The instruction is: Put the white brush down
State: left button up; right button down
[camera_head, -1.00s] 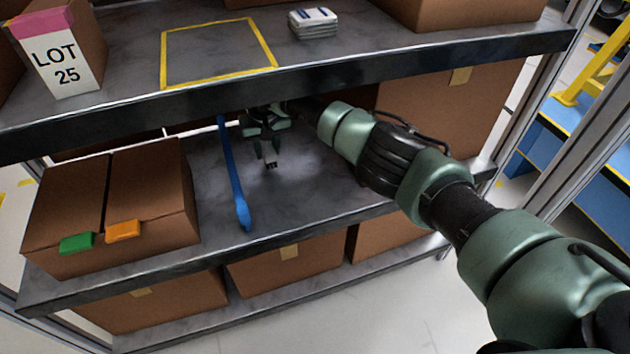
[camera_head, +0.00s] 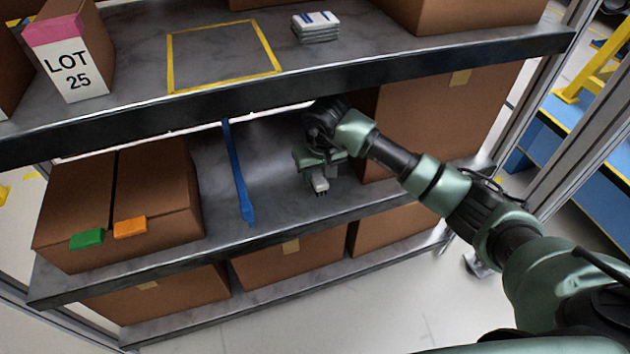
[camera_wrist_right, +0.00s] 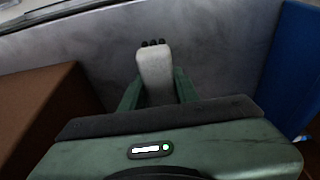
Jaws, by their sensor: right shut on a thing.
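The white brush (camera_head: 320,185) is in my right gripper (camera_head: 317,174), over the middle shelf (camera_head: 275,200) in the head view. In the right wrist view the white brush (camera_wrist_right: 155,75) stands out between the two green fingers of the right gripper (camera_wrist_right: 157,92), with small dark tips at its far end. The fingers are shut on it. I cannot tell whether the brush touches the shelf surface. My left gripper is not in view.
A long blue strip (camera_head: 238,175) lies left of the gripper; a blue surface (camera_wrist_right: 295,75) shows at right in the wrist view. Large cardboard boxes stand at left (camera_head: 160,205) and right (camera_head: 430,125). The upper shelf edge (camera_head: 290,75) overhangs. Bare shelf surrounds the brush.

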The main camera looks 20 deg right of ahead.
aim_at(317, 175)
notch_tip(317, 175, down, 3)
jog(key=shift+a+r, duration=0.1)
jog(key=shift+a, duration=0.05)
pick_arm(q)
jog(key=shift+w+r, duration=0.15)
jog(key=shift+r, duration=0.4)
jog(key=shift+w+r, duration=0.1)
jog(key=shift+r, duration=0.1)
pick_arm(e)
jog(key=shift+f, duration=0.25)
jog(key=c, duration=1.1)
grip_release()
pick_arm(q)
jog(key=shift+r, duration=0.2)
pick_arm(e)
jog(key=shift+o, duration=0.2)
jog(key=shift+r, duration=0.1)
jog(key=shift+r, duration=0.1)
pick_arm(q)
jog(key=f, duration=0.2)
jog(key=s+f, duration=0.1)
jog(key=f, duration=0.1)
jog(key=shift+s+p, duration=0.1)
jog(key=shift+p, duration=0.3)
pick_arm(e)
jog(key=v, duration=0.7)
jog(key=shift+r, duration=0.2)
